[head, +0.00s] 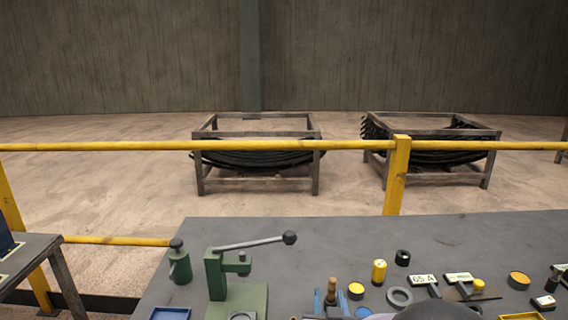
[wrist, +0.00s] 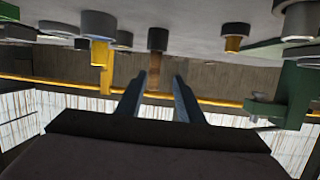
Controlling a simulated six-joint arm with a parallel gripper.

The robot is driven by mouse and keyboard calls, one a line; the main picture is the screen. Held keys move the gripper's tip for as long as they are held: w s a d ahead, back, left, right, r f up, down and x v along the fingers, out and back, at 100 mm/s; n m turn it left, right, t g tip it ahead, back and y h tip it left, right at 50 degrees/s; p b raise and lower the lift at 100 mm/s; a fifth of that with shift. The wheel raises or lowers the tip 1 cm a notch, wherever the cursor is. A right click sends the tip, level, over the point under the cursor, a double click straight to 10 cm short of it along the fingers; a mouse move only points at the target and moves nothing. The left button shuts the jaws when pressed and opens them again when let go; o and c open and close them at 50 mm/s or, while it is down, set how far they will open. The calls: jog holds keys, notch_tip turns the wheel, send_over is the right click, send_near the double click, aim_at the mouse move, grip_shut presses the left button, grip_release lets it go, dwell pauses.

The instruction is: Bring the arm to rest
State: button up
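My gripper shows at the bottom of the head view (head: 331,302) as two blue-grey fingers, one on each side of a brown upright handle (head: 331,287). In the wrist view, which looks upside down, the gripper (wrist: 159,78) has its two fingers apart. The brown handle (wrist: 154,70) with a dark end piece (wrist: 158,38) shows between or beyond them. Gaps show on both sides of it, so the gripper looks open and empty. A grey rounded part at the bottom edge of the head view hides some of the table.
The grey table (head: 330,245) holds a green lever press (head: 216,275), a green bottle (head: 179,262), a yellow cylinder (head: 379,270), a grey ring (head: 400,297) and several small parts on the right. A yellow rail (head: 250,146) and two spring racks (head: 315,180) (head: 487,170) stand beyond.

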jog(key=s+g+y+p, duration=0.1)
jog(key=s+g+p, duration=0.2)
jog(key=s, duration=0.1)
jog(key=s+n+g+p, duration=0.1)
jog(key=s+g+p, duration=0.3)
jog(key=s, duration=0.1)
jog(key=shift+a+y, duration=0.15)
jog(key=shift+y, duration=0.25)
jog(key=s+d+r+g+p, duration=0.2)
jog(key=s+g+p, duration=0.1)
jog(key=s, duration=0.6)
jog(key=s+d+r+g+p, duration=0.2)
jog(key=s+g+p, duration=0.1)
jog(key=s, duration=0.5)
jog(key=shift+s+r+g+h, duration=0.3)
jog(key=shift+s+r+g, duration=0.1)
jog(key=shift+g, duration=0.5)
